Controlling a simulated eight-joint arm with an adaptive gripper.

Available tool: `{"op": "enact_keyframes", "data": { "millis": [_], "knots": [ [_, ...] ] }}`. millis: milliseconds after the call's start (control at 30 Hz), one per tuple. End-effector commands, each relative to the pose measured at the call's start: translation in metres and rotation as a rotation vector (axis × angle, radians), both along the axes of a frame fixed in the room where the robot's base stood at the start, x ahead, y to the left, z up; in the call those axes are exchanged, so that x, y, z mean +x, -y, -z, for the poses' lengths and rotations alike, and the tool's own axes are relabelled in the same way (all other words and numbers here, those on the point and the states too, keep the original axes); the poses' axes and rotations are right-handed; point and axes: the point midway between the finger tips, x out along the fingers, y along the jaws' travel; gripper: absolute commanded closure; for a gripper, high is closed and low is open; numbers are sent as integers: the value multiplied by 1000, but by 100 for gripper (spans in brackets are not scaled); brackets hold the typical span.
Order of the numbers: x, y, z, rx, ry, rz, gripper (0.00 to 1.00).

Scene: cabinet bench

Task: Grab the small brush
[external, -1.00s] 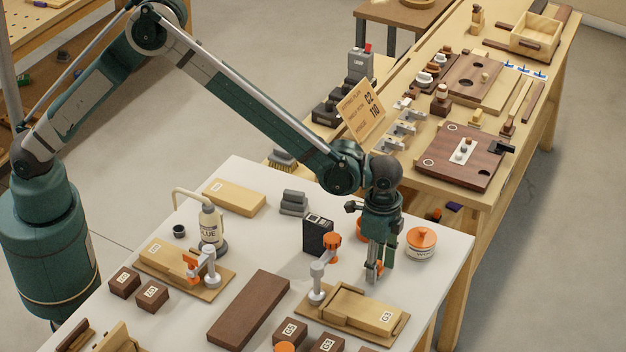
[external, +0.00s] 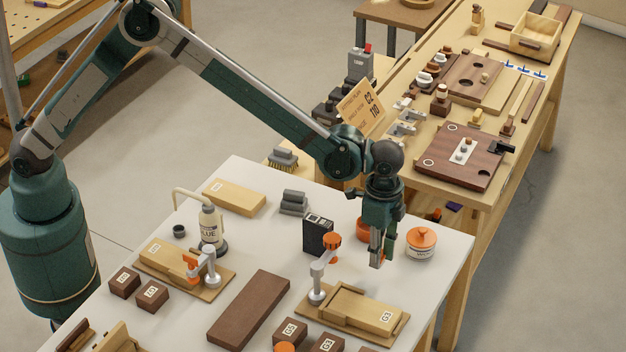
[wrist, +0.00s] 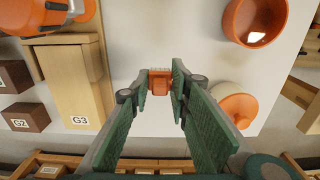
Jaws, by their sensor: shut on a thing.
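The small brush (wrist: 160,82) is an orange block with a pale bristle-like edge, seen between the fingertips in the wrist view. My gripper (wrist: 161,88) is shut on it, with one green-grey finger on each side. In the external view my gripper (external: 378,258) points down just over the front right part of the white table. There the brush is mostly hidden by the fingers, with only a small orange bit showing. It is hard to tell how far it is above the tabletop.
A white jar with an orange lid (external: 421,244) stands close to the right of my gripper. An orange bowl (wrist: 255,18) is behind it. A clamp (external: 318,278) and the G3 wood block (external: 366,309) are to the left and front. A black box (external: 318,235) stands left.

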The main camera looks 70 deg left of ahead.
Motion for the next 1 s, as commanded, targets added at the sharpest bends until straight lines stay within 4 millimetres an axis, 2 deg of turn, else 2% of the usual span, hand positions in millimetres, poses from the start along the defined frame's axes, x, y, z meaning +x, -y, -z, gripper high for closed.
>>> {"op": "enact_keyframes", "data": {
  "millis": [33, 200, 400, 1000],
  "knots": [
    [-1, 0, -10, 0, 0, 0, 87],
    [0, 0, -34, 0, 0, 0, 87],
    [0, 0, -53, 0, 0, 0, 87],
    [0, 0, -58, 0, 0, 0, 87]
  ]
}}
